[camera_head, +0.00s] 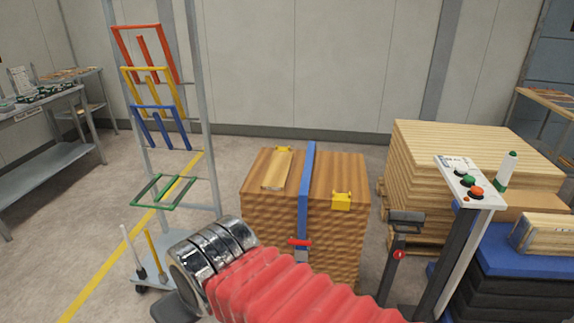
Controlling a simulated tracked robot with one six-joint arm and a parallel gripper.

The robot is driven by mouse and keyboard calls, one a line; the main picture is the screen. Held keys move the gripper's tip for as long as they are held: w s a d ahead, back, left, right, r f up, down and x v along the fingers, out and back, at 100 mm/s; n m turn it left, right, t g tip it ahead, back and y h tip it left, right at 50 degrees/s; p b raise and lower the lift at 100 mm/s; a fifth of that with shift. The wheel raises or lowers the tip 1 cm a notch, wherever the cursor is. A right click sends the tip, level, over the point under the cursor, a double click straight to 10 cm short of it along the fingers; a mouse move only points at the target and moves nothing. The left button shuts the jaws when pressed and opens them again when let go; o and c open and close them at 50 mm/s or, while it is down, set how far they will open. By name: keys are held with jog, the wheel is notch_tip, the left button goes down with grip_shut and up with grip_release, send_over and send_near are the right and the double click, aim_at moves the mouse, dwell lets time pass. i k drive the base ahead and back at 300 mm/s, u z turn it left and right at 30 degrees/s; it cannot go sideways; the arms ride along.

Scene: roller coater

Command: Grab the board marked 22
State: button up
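No board with a readable 22 shows. A pale narrow board (276,171) lies on top of the brown wooden stack (258,215) at the centre, with a yellow piece at its far end; any marking on it is too small to read. Pale boards (545,238) also lie at the right edge, on a blue-topped platform. A red ribbed sleeve with shiny metal rings crosses the bottom centre in front of the brown stack and seems to be my arm. My gripper's fingertips do not show, so its state is hidden.
A blue strap (306,190) and a yellow block (342,201) are on the brown stack. A control post (470,190) and a large pale board pile (465,150) stand right. A rack with coloured frames (160,120) and grey tables (45,110) stand left. Floor between them is clear.

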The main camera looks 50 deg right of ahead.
aim_at(275, 178)
jog(key=z, duration=0.35)
jog(key=i, duration=1.2)
jog(key=z, duration=0.35)
